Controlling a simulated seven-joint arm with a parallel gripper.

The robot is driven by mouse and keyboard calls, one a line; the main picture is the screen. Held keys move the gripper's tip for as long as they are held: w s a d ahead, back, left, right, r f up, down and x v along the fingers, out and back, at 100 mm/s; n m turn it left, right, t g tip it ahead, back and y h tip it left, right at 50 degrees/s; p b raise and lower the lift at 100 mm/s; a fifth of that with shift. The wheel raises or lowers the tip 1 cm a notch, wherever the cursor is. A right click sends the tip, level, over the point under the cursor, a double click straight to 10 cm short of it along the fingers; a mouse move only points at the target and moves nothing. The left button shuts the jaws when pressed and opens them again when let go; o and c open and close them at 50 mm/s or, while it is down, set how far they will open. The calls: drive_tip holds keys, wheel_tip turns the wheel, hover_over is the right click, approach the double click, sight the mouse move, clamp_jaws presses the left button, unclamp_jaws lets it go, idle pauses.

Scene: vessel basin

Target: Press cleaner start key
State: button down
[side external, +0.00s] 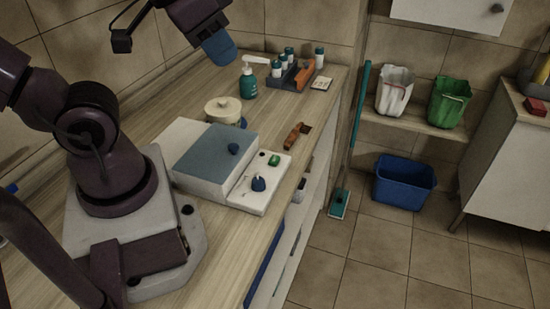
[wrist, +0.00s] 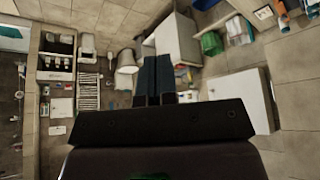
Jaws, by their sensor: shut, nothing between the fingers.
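The cleaner (side external: 200,180) is a white box with a grey-blue lid (side external: 215,150) and a dark knob on the lid. It stands on the wooden counter. Its low front panel (side external: 245,205) carries a green key (side external: 274,160) and a blue knob (side external: 258,184). My gripper (side external: 222,50) is at the top of the side view, high above the counter and well apart from the cleaner. In the wrist view its two dark blue fingers (wrist: 154,80) lie side by side, shut and empty. I cannot make out the cleaner in the wrist view.
A teal pump bottle (side external: 248,84), a cream lidded pot (side external: 223,110) and a caddy of small bottles (side external: 292,78) stand behind the cleaner. A brown-orange object (side external: 296,135) lies near the counter's edge. Buckets stand on a shelf at right; a blue tub (side external: 404,182) is on the floor.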

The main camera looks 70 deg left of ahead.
idle(0.4)
drive_tip(key=w+a+f+n+g+y, duration=0.1)
drive_tip(key=w+a+f+g+y, duration=0.15)
drive_tip(key=a+f, duration=0.55)
drive_tip(key=m+t+h, duration=0.4)
drive_tip(key=m+t, duration=0.2)
drive_tip(key=m, duration=0.6)
hover_over(274, 161)
wheel_tip(274, 161, down, 13)
drive_tip(key=shift+f, duration=4.4)
